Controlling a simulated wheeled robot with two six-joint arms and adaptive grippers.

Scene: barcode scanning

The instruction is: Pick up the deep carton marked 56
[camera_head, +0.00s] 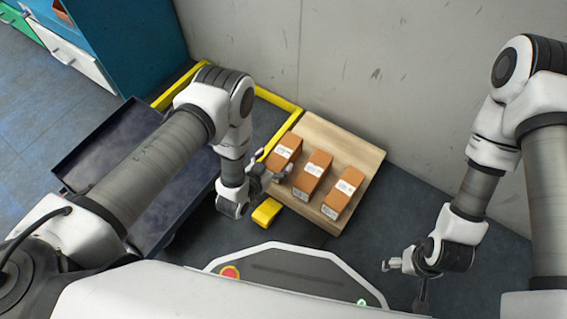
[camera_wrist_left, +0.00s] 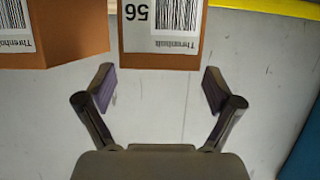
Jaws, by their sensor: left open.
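The carton marked 56 (camera_wrist_left: 160,60) is orange-brown with a white barcode label that reads upside down in the left wrist view. It appears to be the leftmost carton (camera_head: 284,152) of a row of three in the head view. My left gripper (camera_head: 273,176) is at the near side of that carton. In the left wrist view my left gripper (camera_wrist_left: 160,88) is open and empty, its fingers apart, with the carton just beyond them and roughly centred. My right gripper (camera_head: 392,266) hangs low at the right, far from the cartons; its jaws are too small to read.
A middle carton (camera_head: 312,172) and a right carton (camera_head: 343,193) stand on the wooden board (camera_head: 362,163). The neighbouring carton (camera_wrist_left: 50,50) is close on the left in the wrist view. A dark tray cart (camera_head: 98,145), yellow frame bars (camera_head: 279,100) and a grey wall (camera_head: 395,65) surround the area.

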